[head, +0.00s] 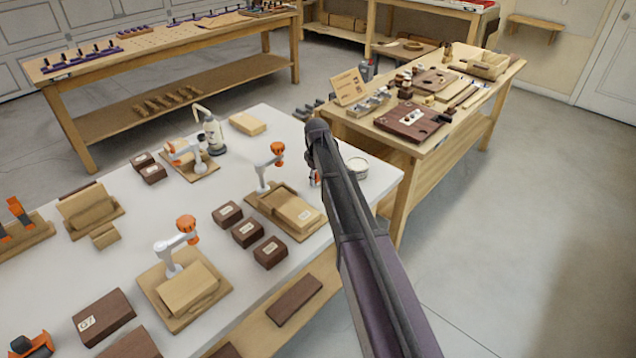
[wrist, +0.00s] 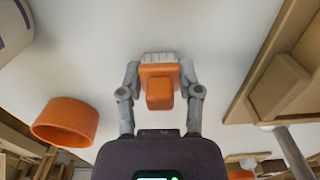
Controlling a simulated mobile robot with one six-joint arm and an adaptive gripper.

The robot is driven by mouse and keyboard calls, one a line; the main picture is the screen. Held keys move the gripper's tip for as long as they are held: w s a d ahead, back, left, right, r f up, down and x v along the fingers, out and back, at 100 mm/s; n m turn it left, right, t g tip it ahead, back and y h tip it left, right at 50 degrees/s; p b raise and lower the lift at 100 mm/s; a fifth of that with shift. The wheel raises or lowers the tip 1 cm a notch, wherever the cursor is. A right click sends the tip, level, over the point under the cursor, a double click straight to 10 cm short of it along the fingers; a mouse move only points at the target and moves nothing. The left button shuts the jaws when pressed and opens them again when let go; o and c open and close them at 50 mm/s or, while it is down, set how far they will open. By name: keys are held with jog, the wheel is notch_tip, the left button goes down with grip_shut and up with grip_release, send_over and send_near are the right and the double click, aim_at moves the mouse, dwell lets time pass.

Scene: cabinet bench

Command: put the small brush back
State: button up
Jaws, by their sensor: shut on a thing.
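In the wrist view my gripper (wrist: 160,68) is shut on a small orange block with a pale, ridged end like bristles, which looks like the small brush (wrist: 160,92). One finger is on each side of it. The pale tabletop lies beyond it; I cannot tell whether the brush touches it. In the head view my arm reaches over the white table (head: 335,235), and it hides most of the gripper and the brush. No place for the brush can be made out for certain.
An orange round, cup-like thing (wrist: 65,121) is left of my gripper in the wrist view, and a wooden tray (wrist: 242,105) is right. In the head view a round white tin (head: 357,164), a model arm with orange top (head: 277,148) and dark boxes (head: 247,233) stand near.

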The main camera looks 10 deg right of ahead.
jog(key=shift+f, duration=0.25)
jog(key=o, duration=0.9)
jog(key=shift+c, duration=0.2)
jog(key=shift+r, duration=0.2)
notch_tip(320, 180, up, 12)
jog(key=p, duration=1.2)
dwell(0.3)
jog(key=s+m, duration=0.7)
jog(key=s, duration=2.2)
jog(key=shift+s+d, duration=0.15)
jog(key=shift+d, duration=0.05)
